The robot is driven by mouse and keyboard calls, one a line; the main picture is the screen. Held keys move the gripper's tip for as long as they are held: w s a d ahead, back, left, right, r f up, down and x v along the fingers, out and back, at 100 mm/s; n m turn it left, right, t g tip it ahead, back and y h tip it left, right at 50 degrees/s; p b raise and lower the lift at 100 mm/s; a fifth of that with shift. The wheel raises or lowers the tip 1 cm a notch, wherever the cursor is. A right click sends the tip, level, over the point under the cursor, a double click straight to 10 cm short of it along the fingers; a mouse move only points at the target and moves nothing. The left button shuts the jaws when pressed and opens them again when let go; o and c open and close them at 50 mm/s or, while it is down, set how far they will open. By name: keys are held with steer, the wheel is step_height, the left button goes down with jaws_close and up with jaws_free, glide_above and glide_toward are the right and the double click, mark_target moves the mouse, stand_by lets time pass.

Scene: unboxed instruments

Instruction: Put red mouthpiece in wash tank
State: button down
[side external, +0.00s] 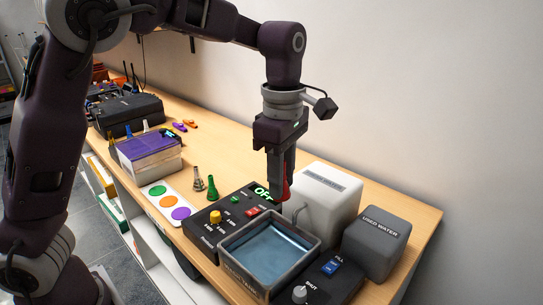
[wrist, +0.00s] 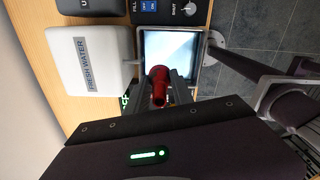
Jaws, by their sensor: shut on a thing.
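The red mouthpiece (wrist: 158,84) is between the fingers of my gripper (wrist: 158,92) in the wrist view. In the side view only a red sliver of it (side external: 286,190) shows beside the fingers of my gripper (side external: 281,192). My gripper is shut on it and holds it above the bench, near the back edge of the wash tank. The wash tank (side external: 268,252) is a dark square basin with bluish liquid in it. In the wrist view the tank (wrist: 170,52) lies just beyond the mouthpiece.
A white fresh water box (side external: 330,190) and a grey used water box (side external: 377,245) stand behind and right of the tank. A control panel (side external: 208,232) reads OFF. Green (side external: 212,190) and grey (side external: 197,180) mouthpieces stand left, near a card with coloured dots (side external: 158,190).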

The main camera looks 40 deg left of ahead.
step_height(320, 180, down, 16)
steer(key=shift+w+a+r, duration=0.1)
steer(key=shift+a, duration=0.05)
stand_by(0.5)
steer(key=shift+f, duration=0.5)
steer(key=c, duration=1)
jaws_free()
steer(key=shift+c, duration=0.2)
steer(key=shift+r, duration=0.15)
steer(key=s+a+r+m+t+h, duration=0.1)
steer(key=s+r+m, duration=0.3)
steer(key=r, duration=0.4)
steer(key=s+a+r+m+t+h, duration=0.1)
steer(key=s+a+r+m, duration=0.2)
steer(key=r, duration=0.6)
steer(key=s+a+r+m+t+y, duration=0.1)
steer(key=s+m, duration=0.6)
steer(key=s, duration=0.1)
steer(key=s+a+r+m+t+y, duration=0.1)
steer(key=s+m+t, duration=0.1)
steer(key=s+m, duration=0.4)
steer(key=shift+s+a+r+m+t, duration=0.3)
steer(key=shift+s+a+r+m, duration=0.1)
steer(key=shift+s, duration=0.75)
